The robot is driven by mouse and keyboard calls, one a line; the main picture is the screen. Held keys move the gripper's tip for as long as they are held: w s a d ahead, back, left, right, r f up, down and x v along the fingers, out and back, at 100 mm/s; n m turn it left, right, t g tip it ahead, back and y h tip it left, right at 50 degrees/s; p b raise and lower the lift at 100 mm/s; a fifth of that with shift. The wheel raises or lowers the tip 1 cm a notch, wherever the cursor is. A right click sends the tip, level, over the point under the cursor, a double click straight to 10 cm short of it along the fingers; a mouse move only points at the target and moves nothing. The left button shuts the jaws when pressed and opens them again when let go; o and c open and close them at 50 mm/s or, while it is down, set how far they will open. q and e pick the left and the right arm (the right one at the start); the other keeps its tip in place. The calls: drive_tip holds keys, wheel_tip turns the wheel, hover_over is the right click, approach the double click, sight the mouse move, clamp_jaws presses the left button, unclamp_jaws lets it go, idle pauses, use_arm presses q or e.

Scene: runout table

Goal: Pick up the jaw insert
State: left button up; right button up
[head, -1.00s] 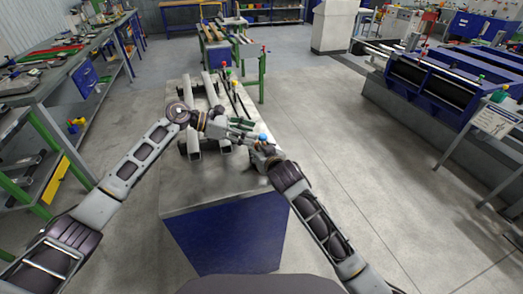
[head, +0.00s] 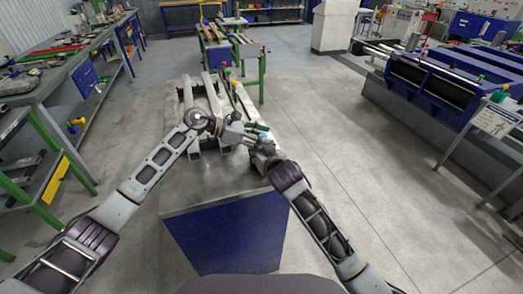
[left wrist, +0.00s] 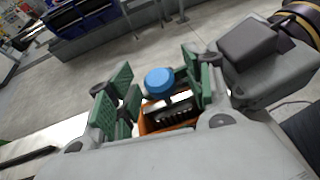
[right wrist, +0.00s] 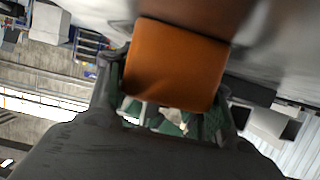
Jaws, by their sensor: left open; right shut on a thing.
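An orange piece (right wrist: 175,62) with a dark ridged part (left wrist: 172,108) beside it, which I take for the jaw insert, is between the fingers of my right gripper (head: 262,146). In the left wrist view its orange side (left wrist: 150,127) is partly hidden behind my left gripper. My left gripper (head: 252,136) is open, its green pads on either side of a blue round knob (left wrist: 159,80) and close to the piece. I cannot tell whether the pads touch it. Both grippers are close together above the table's right side.
The runout table (head: 225,192) has pale rails (head: 187,95) running away from me and levers with coloured knobs (head: 228,71) at its right. A workbench (head: 60,75) stands at the left. A blue machine (head: 440,85) stands at the right, with clear floor between.

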use_arm(q)
clamp_jaws()
idle(0.3)
drive_tip(key=shift+r, duration=0.1)
idle(0.4)
drive_tip(key=shift+r, duration=5)
use_arm(e)
drive_tip(key=o, duration=1.2)
drive_tip(key=shift+c, duration=0.2)
drive_tip(key=shift+s, duration=0.15)
